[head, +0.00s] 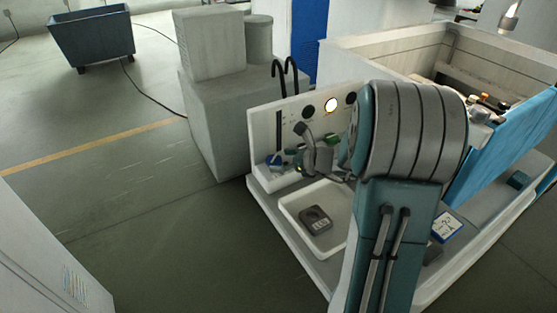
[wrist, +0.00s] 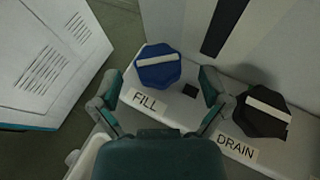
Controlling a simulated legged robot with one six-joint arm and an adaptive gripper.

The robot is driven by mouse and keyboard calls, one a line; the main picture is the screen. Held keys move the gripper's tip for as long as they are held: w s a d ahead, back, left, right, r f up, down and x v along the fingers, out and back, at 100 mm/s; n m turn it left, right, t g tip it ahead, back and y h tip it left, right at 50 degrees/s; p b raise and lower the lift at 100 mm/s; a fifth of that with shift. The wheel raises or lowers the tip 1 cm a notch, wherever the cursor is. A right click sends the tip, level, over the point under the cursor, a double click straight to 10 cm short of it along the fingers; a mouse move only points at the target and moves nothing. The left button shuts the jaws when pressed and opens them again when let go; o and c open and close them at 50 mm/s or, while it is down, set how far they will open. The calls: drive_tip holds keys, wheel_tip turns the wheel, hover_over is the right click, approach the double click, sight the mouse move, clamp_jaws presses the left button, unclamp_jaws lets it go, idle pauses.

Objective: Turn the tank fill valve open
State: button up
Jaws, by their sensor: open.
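The fill valve is a blue, many-sided knob (wrist: 158,72) with a white bar across its top, beside a FILL label (wrist: 149,103). The bar runs left to right, its right end slightly higher. The knob also shows in the head view (head: 273,161), at the left end of the panel's ledge. My gripper (wrist: 161,76) is open, with one finger to each side of the knob in the wrist view. Gaps show on both sides, and neither finger visibly touches it. I cannot tell how far the fingertips are above it.
A black knob (wrist: 262,117) with a white bar stands to the right, by a DRAIN label (wrist: 237,147). An upright white panel (head: 263,126) rises behind the ledge. A white tray (head: 296,211) holding a grey block (head: 316,219) lies in front. Floor to the left is open.

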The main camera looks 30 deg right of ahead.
drive_tip(key=shift+w+a+f, duration=0.2)
drive_tip(key=shift+w, duration=0.15)
drive_tip(key=c, duration=1.1)
drive_tip(key=shift+c, duration=0.2)
drive_tip(key=shift+n+y, duration=0.3)
drive_tip(key=shift+n, duration=0.1)
drive_tip(key=shift+w+d+n+g+y, duration=0.1)
drive_tip(key=shift+d+n+g+y, duration=0.1)
drive_tip(key=shift+n+g+y, duration=0.7)
drive_tip(key=shift+w+n+g+y, duration=0.15)
drive_tip(key=shift+n+g+y, duration=0.85)
drive_tip(key=shift+n+g, duration=0.4)
drive_tip(key=shift+n, duration=0.3)
